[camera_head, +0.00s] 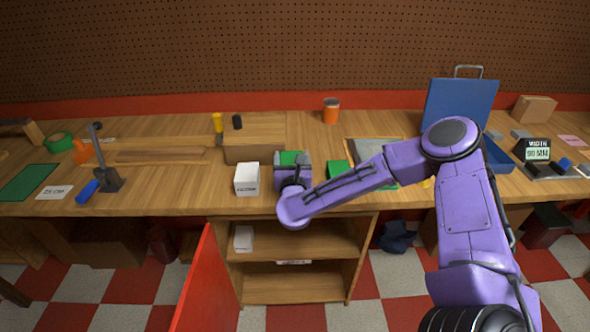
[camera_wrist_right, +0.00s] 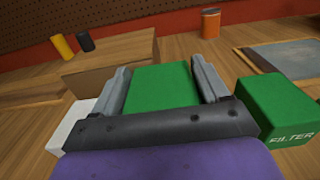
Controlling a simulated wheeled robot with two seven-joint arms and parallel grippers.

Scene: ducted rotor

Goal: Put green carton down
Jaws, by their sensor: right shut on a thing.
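A green carton (camera_wrist_right: 162,88) is between the two grey fingers of my right gripper (camera_wrist_right: 164,85) in the right wrist view. The gripper is shut on it. In the head view the held green carton (camera_head: 290,158) shows just beyond the right gripper (camera_head: 292,166), over the bench near its front edge. I cannot tell whether its underside touches the bench. A second green carton (camera_head: 338,169) stands to the right; in the wrist view it (camera_wrist_right: 278,108) reads FILTER. My left gripper is not in view.
A white carton (camera_head: 246,179) stands close to the left of the gripper. A wooden box (camera_head: 254,152) is behind, and an orange can (camera_head: 331,110) stands at the back. A grey mat (camera_head: 372,150) lies right. An open-fronted shelf cabinet (camera_head: 292,247) with a red door (camera_head: 196,285) is below.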

